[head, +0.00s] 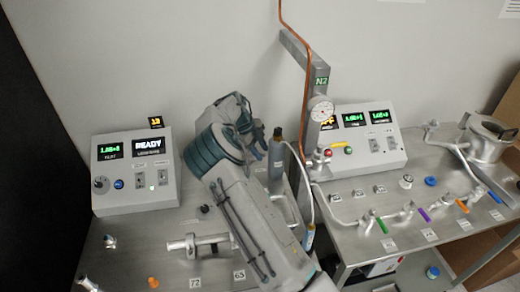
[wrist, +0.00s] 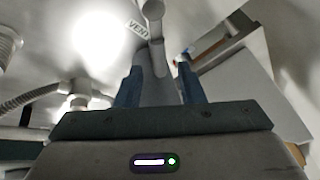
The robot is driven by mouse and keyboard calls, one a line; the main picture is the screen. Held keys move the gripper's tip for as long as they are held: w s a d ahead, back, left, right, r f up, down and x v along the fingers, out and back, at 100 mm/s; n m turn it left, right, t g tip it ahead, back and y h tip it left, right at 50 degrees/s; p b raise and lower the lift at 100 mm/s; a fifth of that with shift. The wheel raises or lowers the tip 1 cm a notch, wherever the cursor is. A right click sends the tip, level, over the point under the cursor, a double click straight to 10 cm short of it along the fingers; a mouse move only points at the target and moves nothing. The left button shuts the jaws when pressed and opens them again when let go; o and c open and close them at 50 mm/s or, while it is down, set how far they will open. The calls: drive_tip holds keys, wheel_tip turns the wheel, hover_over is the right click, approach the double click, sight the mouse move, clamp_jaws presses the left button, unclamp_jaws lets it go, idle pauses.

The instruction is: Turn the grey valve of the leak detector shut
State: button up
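The leak detector console (head: 135,175) stands at the left in the head view, with a lit green reading and the word READY. In the wrist view my gripper (wrist: 160,82) has its two blue fingers apart. A grey rounded part (wrist: 153,12), possibly the grey valve's handle, lies just beyond the fingertips. A grey body shows between the fingers; I cannot tell whether they touch it. A VENT label (wrist: 138,28) is beside it. In the head view my arm hides much of the bench middle, and I cannot make out the fingertips or the grey valve clearly.
A second console (head: 365,145) and a pressure gauge (head: 321,108) on a post stand to the right. A dark-capped cylinder (head: 277,165) and a blue-tipped wand (head: 308,238) are close to my arm. Valves with coloured handles, such as the purple handle (head: 424,214), line the right bench.

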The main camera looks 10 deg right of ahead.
clamp_jaws()
drive_tip(key=shift+s+a+f+m+g+b, duration=0.1)
drive_tip(key=shift+s+a+m+g+b, duration=0.2)
drive_tip(key=shift+m, duration=0.35)
drive_tip(key=shift+s+a+m+g+b, duration=0.1)
drive_tip(key=shift+a+m+g+b, duration=0.1)
drive_tip(key=shift+m+b, duration=0.35)
drive_tip(key=m, duration=0.1)
drive_tip(key=a+m, duration=0.1)
drive_tip(key=shift+s+a+m+g+y, duration=0.1)
drive_tip(key=shift+s+m+g+y, duration=0.2)
drive_tip(key=shift+m+g+y, duration=0.1)
drive_tip(key=shift+s+a+m+g+y, duration=0.15)
drive_tip(key=shift+a+m+g+y, duration=0.4)
drive_tip(key=shift+m, duration=0.65)
drive_tip(key=shift+a+r+m+y, duration=0.1)
drive_tip(key=shift+a+m+y, duration=0.1)
drive_tip(key=shift+a+m, duration=0.4)
drive_tip(key=shift+a+r+m+y, duration=0.15)
drive_tip(key=shift+a+m, duration=0.1)
drive_tip(key=shift+m, duration=0.55)
drive_tip(key=shift+g, duration=0.25)
